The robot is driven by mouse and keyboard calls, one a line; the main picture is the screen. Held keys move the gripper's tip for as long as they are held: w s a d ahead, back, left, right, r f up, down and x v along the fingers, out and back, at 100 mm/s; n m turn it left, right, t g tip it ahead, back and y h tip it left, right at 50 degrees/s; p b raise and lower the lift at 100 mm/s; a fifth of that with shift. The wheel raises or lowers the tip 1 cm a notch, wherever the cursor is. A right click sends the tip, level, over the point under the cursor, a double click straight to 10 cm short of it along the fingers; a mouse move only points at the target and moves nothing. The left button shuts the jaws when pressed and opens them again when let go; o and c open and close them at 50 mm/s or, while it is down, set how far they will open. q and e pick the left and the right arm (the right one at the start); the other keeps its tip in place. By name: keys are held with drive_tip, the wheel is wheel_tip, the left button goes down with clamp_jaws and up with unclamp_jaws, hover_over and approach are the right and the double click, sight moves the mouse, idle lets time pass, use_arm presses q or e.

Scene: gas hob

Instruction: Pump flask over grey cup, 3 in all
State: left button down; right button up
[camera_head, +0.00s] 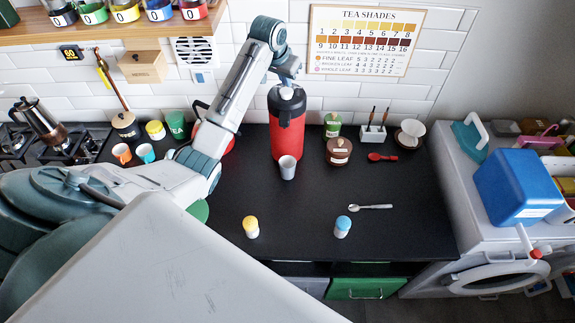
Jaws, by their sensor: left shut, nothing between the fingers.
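The red pump flask (286,136) with a black top stands upright on the dark counter. The grey cup (287,168) stands upright just in front of the flask's base, on the spout side. What is inside the cup cannot be made out. My left arm reaches over from the left, and my left gripper (287,88) points down at the top of the flask. It is shut and empty, at or just above the pump lid; I cannot tell whether it touches. The gripper partly hides the lid. My right gripper is out of view.
Right of the flask stand a brown jar (338,152), a green-labelled jar (332,125) and a red scoop (382,157). Yellow-topped (251,227) and blue-topped (342,227) shakers and a spoon (370,207) are nearer. A red kettle, mostly behind my arm, is left. The counter's middle is clear.

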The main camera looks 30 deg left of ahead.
use_arm(q)
drive_tip(key=shift+f, duration=0.1)
drive_tip(key=shift+f, duration=1.2)
drive_tip(key=shift+r, duration=1.2)
drive_tip(key=shift+f, duration=1.2)
drive_tip(key=shift+r, duration=1.2)
